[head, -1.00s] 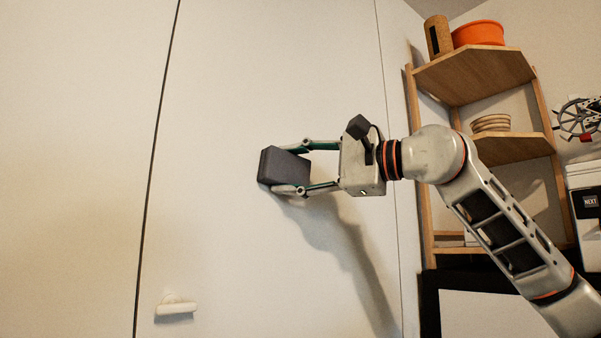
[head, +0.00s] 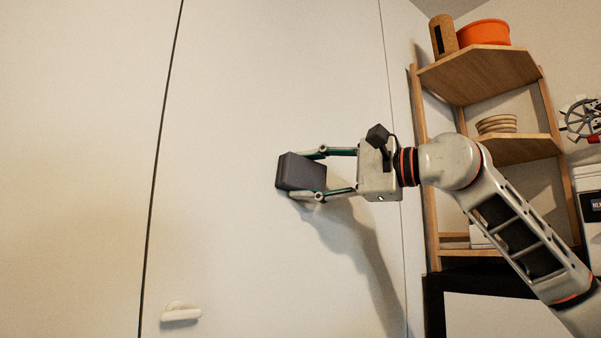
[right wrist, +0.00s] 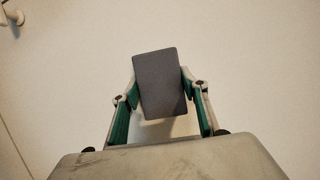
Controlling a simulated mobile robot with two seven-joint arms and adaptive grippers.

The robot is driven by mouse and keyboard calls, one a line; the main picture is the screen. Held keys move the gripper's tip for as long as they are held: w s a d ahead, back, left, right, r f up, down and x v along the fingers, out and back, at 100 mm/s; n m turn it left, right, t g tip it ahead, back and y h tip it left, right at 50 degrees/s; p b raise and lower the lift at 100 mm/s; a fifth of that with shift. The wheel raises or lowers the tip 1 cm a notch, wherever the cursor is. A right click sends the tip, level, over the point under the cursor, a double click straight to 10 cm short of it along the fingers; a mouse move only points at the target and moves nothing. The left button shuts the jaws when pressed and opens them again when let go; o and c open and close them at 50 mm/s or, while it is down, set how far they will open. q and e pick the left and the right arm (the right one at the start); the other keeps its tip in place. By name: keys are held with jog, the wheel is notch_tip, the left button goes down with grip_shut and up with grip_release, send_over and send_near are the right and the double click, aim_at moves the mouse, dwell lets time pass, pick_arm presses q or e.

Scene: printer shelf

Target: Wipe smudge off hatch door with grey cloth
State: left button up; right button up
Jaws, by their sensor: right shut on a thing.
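The grey cloth (head: 301,172) is a dark grey, block-shaped pad. My right gripper (head: 318,174) is shut on it and holds it at the pale hatch door (head: 225,120). In the right wrist view the cloth (right wrist: 160,84) sits between the two green-sided fingers, with the plain door surface behind it. I cannot tell whether the cloth touches the door. I see no clear smudge on the door; any mark behind the cloth is hidden. My left gripper is not in view.
A small white handle (head: 181,314) sticks out low on the door. A wooden shelf (head: 478,72) at the right holds an orange bowl (head: 484,33), a cork-coloured cylinder (head: 443,36) and stacked bowls (head: 496,124). The door around the cloth is clear.

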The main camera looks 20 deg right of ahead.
aim_at(293, 172)
jog(key=shift+w+d, duration=0.4)
jog(key=shift+d, duration=0.75)
jog(key=shift+w+d, duration=0.45)
jog(key=shift+d, duration=0.7)
jog(key=shift+w+d, duration=0.4)
jog(key=shift+d, duration=0.75)
jog(key=shift+s+a, duration=0.3)
jog(key=shift+a, duration=0.6)
jog(key=shift+s+a, duration=0.3)
jog(key=shift+a, duration=0.6)
jog(key=shift+s+a+b, duration=0.25)
jog(key=shift+s+a, duration=0.15)
jog(key=shift+a, duration=0.75)
jog(key=shift+s+a+b, duration=0.3)
jog(key=shift+s+a, duration=0.15)
jog(key=shift+a, duration=0.7)
jog(key=shift+s+a+b, duration=0.25)
jog(key=shift+s+a, duration=0.15)
jog(key=shift+a, duration=0.75)
jog(key=shift+s, duration=0.1)
jog(key=shift+s+d+b, duration=0.2)
jog(key=shift+s+b, duration=0.15)
jog(key=shift+s, duration=0.2)
jog(key=s, duration=0.1)
jog(key=s+d, duration=0.1)
jog(key=s, duration=0.1)
jog(key=s+b, duration=0.1)
jog(key=shift+s+d, duration=0.15)
jog(key=shift+d, duration=0.2)
